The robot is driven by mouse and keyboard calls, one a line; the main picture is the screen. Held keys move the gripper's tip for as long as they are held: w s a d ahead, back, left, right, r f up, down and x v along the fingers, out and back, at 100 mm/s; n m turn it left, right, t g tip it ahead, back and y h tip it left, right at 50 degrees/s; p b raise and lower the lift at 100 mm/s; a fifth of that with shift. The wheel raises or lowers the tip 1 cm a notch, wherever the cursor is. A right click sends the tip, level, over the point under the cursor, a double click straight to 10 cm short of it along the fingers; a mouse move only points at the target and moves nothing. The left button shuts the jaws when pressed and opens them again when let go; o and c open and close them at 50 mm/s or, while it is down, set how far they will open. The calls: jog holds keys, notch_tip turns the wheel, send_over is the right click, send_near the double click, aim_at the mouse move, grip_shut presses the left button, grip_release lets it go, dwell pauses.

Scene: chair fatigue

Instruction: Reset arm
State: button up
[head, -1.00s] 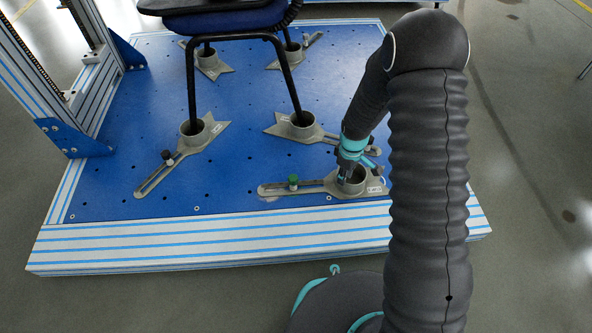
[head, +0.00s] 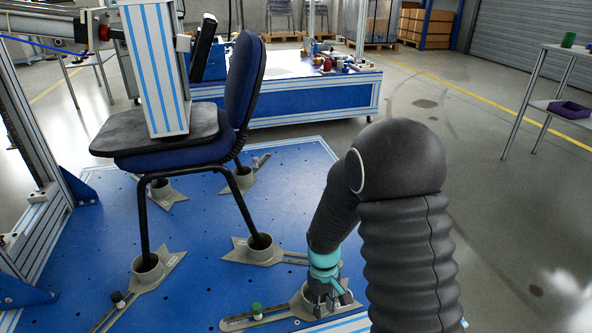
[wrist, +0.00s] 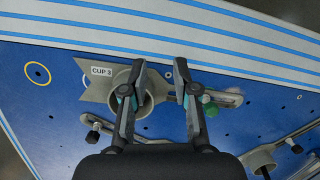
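My gripper (head: 328,300) is at the front of the blue platform, at a grey cup bracket (head: 240,322) in the head view. In the wrist view my gripper (wrist: 160,75) has its two fingers apart, with nothing held between them. The cup bracket, labelled CUP 3 (wrist: 101,72), is below; the left finger overlaps its round cup in the picture. Whether the finger touches the cup cannot be told. The bracket's green knob (head: 257,310) also shows by the right finger in the wrist view (wrist: 211,109).
A blue-seated chair (head: 180,150) stands with its legs in other cup brackets (head: 148,268) on the platform (head: 200,230), left of my arm. A striped frame post (head: 155,70) reaches down onto the seat. A bench (head: 310,95) with small items stands behind.

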jog(key=s+d+r+m+t+p, duration=0.2)
jog(key=s+r, duration=0.3)
jog(key=r, duration=0.7)
jog(key=s+d+r+m+t+p, duration=0.2)
jog(key=s+r, duration=0.4)
jog(key=r, duration=0.6)
jog(key=s+d+r+m+t+p, duration=0.2)
jog(key=s+d+r+t, duration=0.1)
jog(key=r, duration=1)
jog(key=s+d, duration=0.1)
jog(key=s, duration=0.1)
jog(key=shift+s+d+t, duration=0.25)
jog(key=shift+s+t, duration=0.15)
